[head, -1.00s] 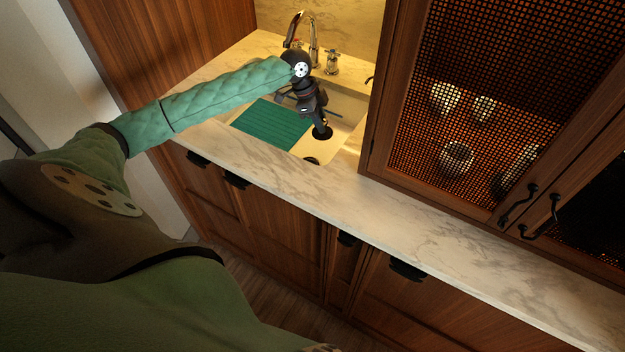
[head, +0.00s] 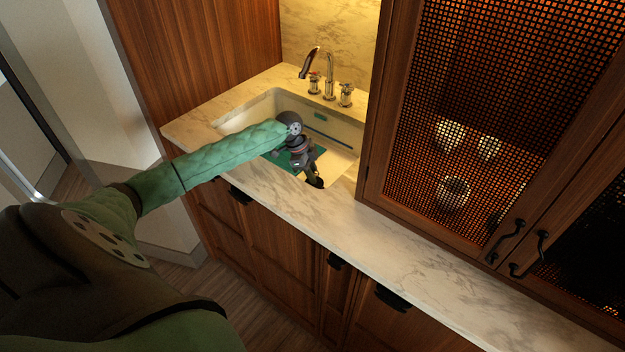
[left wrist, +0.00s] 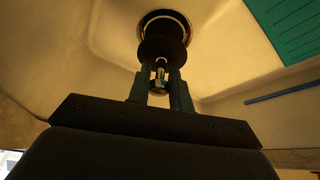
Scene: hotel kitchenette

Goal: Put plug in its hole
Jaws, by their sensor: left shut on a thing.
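My left gripper (head: 313,180) reaches down into the sink (head: 262,108) near its front right part. In the left wrist view, the left gripper (left wrist: 161,82) is shut on the dark round plug (left wrist: 160,50), with a small shiny part between the fingers. The drain hole (left wrist: 166,16) with its metallic ring shows just beyond the plug, partly covered by it. The plug looks close to the hole and roughly lined up; I cannot tell whether they touch. In the head view, the gripper and sink edge hide the plug and hole. My right gripper is not in view.
A green ribbed mat (left wrist: 291,28) lies in the sink beside the hole. A faucet (head: 327,78) with two handles stands behind the sink. A mesh-door cabinet (head: 450,130) rises to the right over the marble counter (head: 400,240), whose front strip is clear.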

